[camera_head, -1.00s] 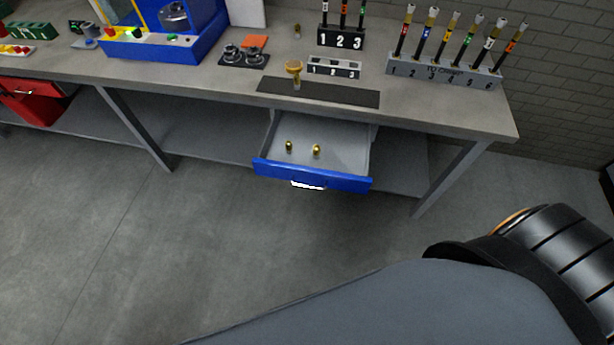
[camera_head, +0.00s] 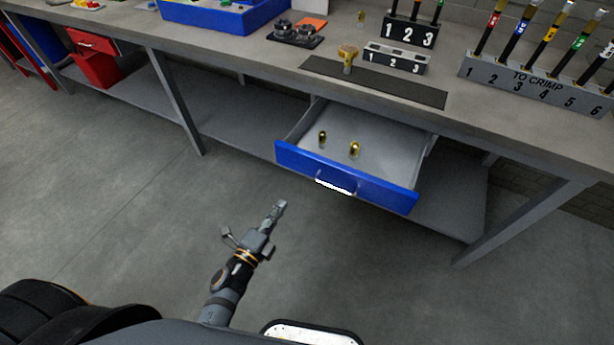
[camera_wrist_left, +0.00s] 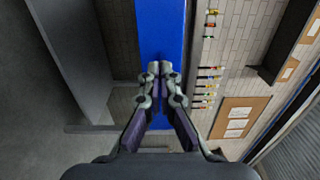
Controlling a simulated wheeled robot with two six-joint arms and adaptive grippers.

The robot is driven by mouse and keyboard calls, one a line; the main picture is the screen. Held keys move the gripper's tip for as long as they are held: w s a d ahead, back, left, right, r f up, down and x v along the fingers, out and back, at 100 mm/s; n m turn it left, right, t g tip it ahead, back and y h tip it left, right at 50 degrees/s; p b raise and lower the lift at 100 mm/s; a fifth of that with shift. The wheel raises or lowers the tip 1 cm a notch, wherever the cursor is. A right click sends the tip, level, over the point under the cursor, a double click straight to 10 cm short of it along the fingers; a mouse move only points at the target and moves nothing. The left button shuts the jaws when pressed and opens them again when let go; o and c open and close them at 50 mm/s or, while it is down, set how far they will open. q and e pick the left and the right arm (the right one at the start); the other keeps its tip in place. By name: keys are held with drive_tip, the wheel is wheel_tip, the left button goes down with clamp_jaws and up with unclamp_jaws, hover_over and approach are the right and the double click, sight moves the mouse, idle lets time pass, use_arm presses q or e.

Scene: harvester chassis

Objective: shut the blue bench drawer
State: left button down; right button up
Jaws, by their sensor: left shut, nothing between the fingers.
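The blue bench drawer (camera_head: 345,178) hangs open under the bench in the head view, pulled out toward me, with a pale handle (camera_head: 334,187) on its front. Two small brass pieces (camera_head: 354,149) stand inside it. My left gripper (camera_head: 277,208) is shut and empty, in front of and to the left of the drawer front; a gap shows between them in this view. In the left wrist view the shut fingertips (camera_wrist_left: 160,68) point at the blue drawer front (camera_wrist_left: 160,25), which runs across the picture upright. My right gripper is not in view.
The grey bench (camera_head: 240,62) carries a dark mat, a brass fitting (camera_head: 347,58), a small numbered block (camera_head: 398,57) and a TO CRIMP rack (camera_head: 535,88). Bench legs (camera_head: 178,100) stand either side of the drawer. A red bin (camera_head: 95,66) is at left. The floor in front is clear.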

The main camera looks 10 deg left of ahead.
sight(307, 167)
use_arm(q)
drive_tip(key=p+x, duration=0.1)
drive_tip(key=x, duration=1.2)
drive_tip(key=shift+w, duration=0.1)
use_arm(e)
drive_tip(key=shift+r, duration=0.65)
